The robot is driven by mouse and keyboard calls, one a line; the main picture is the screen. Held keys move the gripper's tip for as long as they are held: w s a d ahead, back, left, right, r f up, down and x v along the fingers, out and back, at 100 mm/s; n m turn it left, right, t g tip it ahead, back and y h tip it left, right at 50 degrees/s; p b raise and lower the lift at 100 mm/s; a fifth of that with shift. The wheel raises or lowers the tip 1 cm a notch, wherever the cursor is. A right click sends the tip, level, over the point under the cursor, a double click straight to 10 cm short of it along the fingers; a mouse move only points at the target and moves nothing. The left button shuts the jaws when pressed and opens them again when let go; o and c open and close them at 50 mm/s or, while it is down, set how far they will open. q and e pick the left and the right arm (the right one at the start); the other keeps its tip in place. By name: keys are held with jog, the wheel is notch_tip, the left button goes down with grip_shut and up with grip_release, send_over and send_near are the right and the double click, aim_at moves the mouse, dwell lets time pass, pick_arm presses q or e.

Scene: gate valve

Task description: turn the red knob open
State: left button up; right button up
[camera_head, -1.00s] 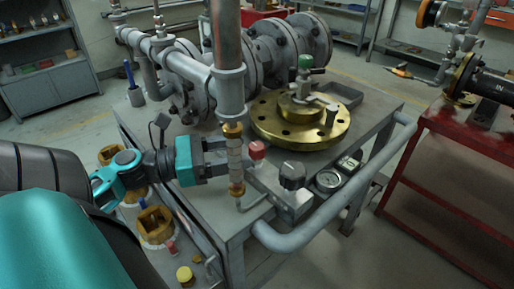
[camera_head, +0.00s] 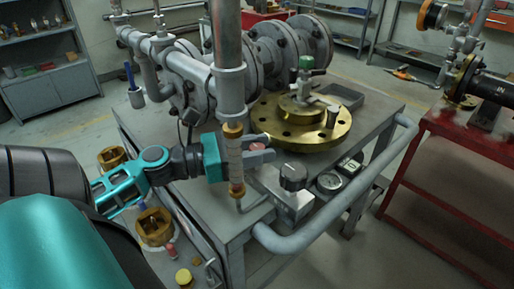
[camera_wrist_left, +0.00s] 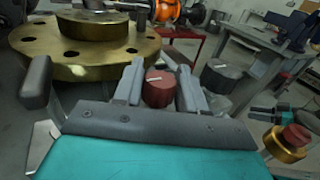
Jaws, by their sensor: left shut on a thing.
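The red knob (camera_wrist_left: 159,88) is a short red cylinder with a pale line on its top. In the wrist view it sits between the two grey fingers of my left gripper (camera_wrist_left: 158,75), which is shut on it. In the head view my left gripper (camera_head: 258,150) reaches past the vertical pipe to the knob (camera_head: 257,147), which is mostly hidden by the fingers. My right gripper is not in view.
The vertical grey pipe (camera_head: 228,95) rises close to my gripper. A brass flange (camera_head: 325,135) lies behind on the grey table. A grey rail (camera_head: 320,222) edges the table.

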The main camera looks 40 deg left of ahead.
pick_arm(q)
jog(key=c, duration=0.4)
jog(key=shift+o, duration=0.2)
jog(key=n+t+y+p, duration=0.1)
jog(key=y+p, duration=0.1)
jog(key=p, duration=0.1)
jog(key=n+t+y+p, duration=0.1)
jog(key=n+y+p, duration=0.1)
jog(key=p, duration=0.1)
jog(key=shift+r, duration=0.3)
jog(key=shift+n+y+p, duration=0.3)
jog(key=shift+y+p, duration=0.2)
jog(key=shift+p, duration=0.1)
jog(key=shift+f+n+t+y+p, duration=0.2)
jog(key=shift+n+t+y+p, duration=0.15)
jog(key=shift+y, duration=0.35)
jog(key=shift+f, duration=0.1)
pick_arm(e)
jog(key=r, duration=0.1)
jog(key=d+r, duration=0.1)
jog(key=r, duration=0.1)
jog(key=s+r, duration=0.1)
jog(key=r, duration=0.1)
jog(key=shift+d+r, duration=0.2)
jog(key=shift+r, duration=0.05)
pick_arm(q)
jog(key=o, duration=0.9)
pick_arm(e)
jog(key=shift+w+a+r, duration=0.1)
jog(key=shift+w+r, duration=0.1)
